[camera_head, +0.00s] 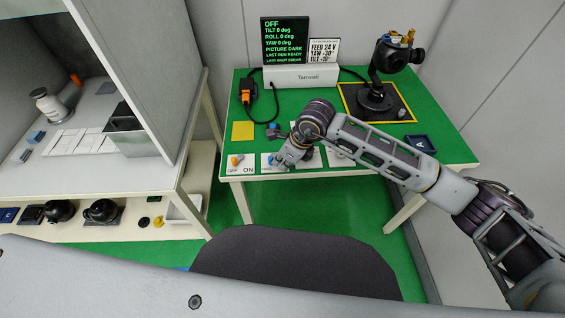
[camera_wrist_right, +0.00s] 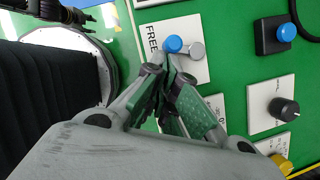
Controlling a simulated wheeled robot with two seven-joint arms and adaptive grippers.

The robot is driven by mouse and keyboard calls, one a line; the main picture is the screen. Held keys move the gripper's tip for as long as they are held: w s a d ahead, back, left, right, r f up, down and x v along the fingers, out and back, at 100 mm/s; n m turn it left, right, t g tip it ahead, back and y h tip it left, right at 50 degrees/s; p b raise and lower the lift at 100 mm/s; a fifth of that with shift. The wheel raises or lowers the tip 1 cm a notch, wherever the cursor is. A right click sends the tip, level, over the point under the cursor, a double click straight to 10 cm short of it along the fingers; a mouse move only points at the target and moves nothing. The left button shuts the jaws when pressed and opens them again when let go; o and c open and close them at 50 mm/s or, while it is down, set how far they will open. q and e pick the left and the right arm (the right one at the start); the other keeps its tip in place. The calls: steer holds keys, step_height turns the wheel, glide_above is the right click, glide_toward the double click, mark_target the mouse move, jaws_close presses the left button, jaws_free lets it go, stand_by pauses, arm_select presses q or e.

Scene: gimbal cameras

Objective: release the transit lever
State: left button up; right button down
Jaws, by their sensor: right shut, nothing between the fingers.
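A white plate (camera_wrist_right: 190,68) with a blue-capped lever (camera_wrist_right: 173,44) lies on the green table. The word FREE is readable at its left end in the right wrist view, and a grey round post (camera_wrist_right: 196,49) stands beside the blue cap. In the head view the plate's blue part (camera_head: 271,160) shows just left of my right gripper (camera_head: 282,164). In the right wrist view my right gripper (camera_wrist_right: 172,82) is shut and empty, its fingertips close to the blue cap. I cannot tell whether they touch it. The plate's far lettering is hidden. My left gripper is in neither view.
An OFF/ON plate with an orange switch (camera_head: 236,161) lies to the left. A black box with a blue button (camera_wrist_right: 276,34) and a black-knob plate (camera_wrist_right: 284,107) are nearby.

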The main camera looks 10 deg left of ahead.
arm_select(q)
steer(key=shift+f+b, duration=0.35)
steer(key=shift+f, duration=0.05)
arm_select(e)
steer(key=shift+w, duration=0.6)
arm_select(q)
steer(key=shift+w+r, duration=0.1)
